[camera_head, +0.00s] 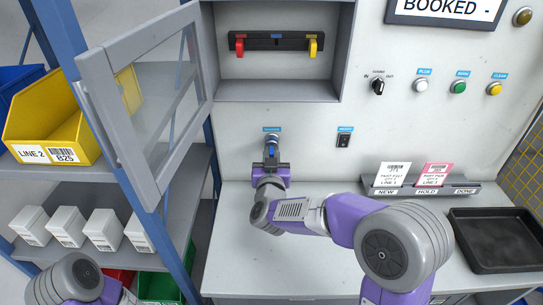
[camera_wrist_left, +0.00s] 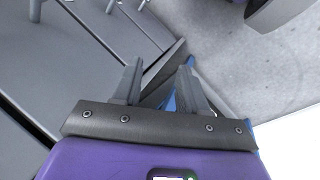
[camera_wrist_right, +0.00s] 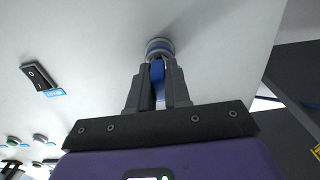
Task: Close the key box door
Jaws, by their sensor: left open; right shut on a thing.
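The key box (camera_head: 278,91) is a grey recess in the panel. Its door (camera_head: 150,177), a grey frame with a clear pane, stands swung open to the left. Inside, a red key (camera_head: 239,47) and a yellow key (camera_head: 313,48) hang on a dark rack, with an empty-looking blue-marked place between them. My right gripper (camera_head: 271,151) is shut on a blue key (camera_wrist_right: 157,72), which sits at a round lock (camera_wrist_right: 159,47) on the panel below the box. My left gripper (camera_wrist_left: 161,78) is open and empty, away from the door; its fingers are outside the head view.
A shelf with a yellow bin (camera_head: 58,115) and several white boxes (camera_head: 70,226) stands behind the door at left. A rocker switch (camera_head: 344,138), knob and buttons are on the panel. A black tray (camera_head: 497,238) and card holder (camera_head: 420,190) occupy the bench's right.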

